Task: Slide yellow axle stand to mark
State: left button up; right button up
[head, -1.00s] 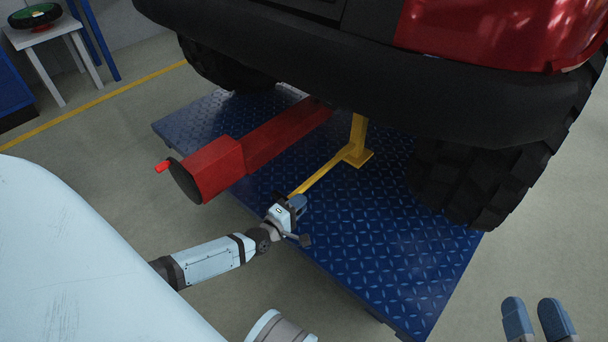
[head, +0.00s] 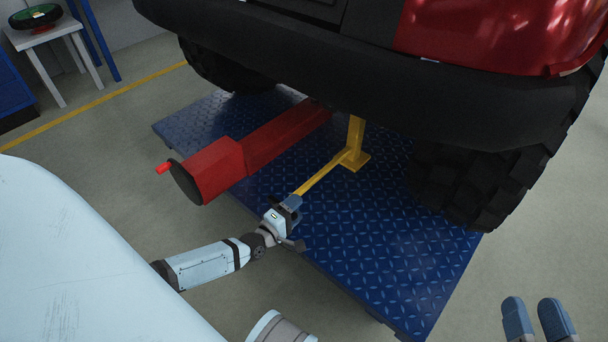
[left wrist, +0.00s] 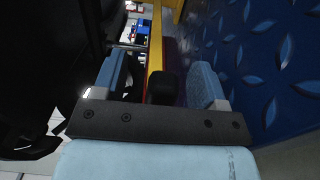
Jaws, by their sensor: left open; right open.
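The yellow axle stand (head: 356,142) stands on the blue diamond-plate platform under the vehicle's rear, its post upright and its long bar reaching toward me. My left gripper (head: 293,204) is at the near end of that bar. In the left wrist view the yellow bar (left wrist: 155,45) ends in a black grip (left wrist: 162,88) between the fingers of my left gripper (left wrist: 160,82), which are open with gaps on both sides. My right gripper (head: 534,318) is open and empty at the bottom right, away from the stand. I cannot make out a mark on the platform.
A red jack (head: 240,158) lies left of the stand. Black tyres (head: 475,180) and the dark bumper (head: 390,85) are close by on the right and above. The blue platform (head: 390,265) is bare at the front right. A small table (head: 50,37) stands far left.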

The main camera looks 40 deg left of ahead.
pick_arm(q)
jog(key=shift+s, duration=0.1)
jog(key=shift+s+a+p, duration=0.15)
jog(key=shift+s+p, duration=0.65)
jog(key=shift+s, duration=2.1)
jog(key=shift+a, duration=0.1)
